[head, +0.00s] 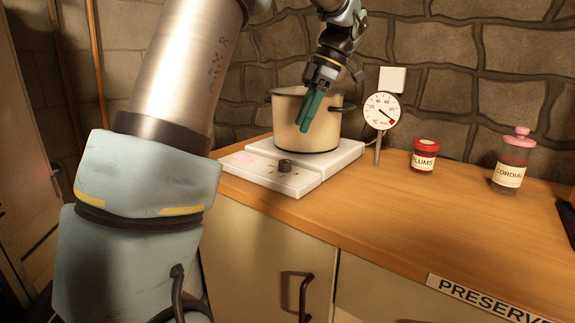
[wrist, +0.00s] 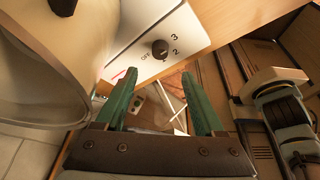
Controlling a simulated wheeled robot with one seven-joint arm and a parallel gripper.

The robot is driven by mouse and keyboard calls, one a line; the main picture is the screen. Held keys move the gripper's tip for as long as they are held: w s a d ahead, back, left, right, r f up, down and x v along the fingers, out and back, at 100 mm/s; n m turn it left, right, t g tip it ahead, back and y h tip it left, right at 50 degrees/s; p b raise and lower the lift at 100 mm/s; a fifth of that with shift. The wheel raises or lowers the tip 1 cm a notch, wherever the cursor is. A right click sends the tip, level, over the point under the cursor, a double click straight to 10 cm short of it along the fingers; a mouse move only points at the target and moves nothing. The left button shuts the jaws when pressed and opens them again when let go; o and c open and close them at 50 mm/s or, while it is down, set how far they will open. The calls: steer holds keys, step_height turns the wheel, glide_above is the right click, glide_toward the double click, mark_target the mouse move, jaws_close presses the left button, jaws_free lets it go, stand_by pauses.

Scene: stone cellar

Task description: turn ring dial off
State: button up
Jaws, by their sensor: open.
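The ring dial (head: 285,166) is a small black knob on the front of a white hotplate (head: 308,187). In the wrist view the dial (wrist: 160,49) shows close up, with OFF printed to its left and 2 and 3 to its right. I cannot tell which mark it points at. My gripper (head: 307,118) has green fingers, pointing down in front of the pot and above the dial. In the wrist view my gripper (wrist: 158,76) is open and empty, with the dial seen beyond the fingertips and apart from them.
A cream pot (head: 288,106) with dark handles stands on the hotplate, close behind my fingers. A round gauge (head: 381,111) stands right of it. A red-lidded plums jar (head: 424,157) and a cordial jar (head: 513,158) stand farther right. The wooden counter (head: 385,205) has free room in front of them.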

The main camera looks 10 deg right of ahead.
mark_target(285, 161)
steer(key=x, duration=1)
steer(key=shift+s+f, duration=0.1)
steer(key=shift+f, duration=0.1)
jaws_close()
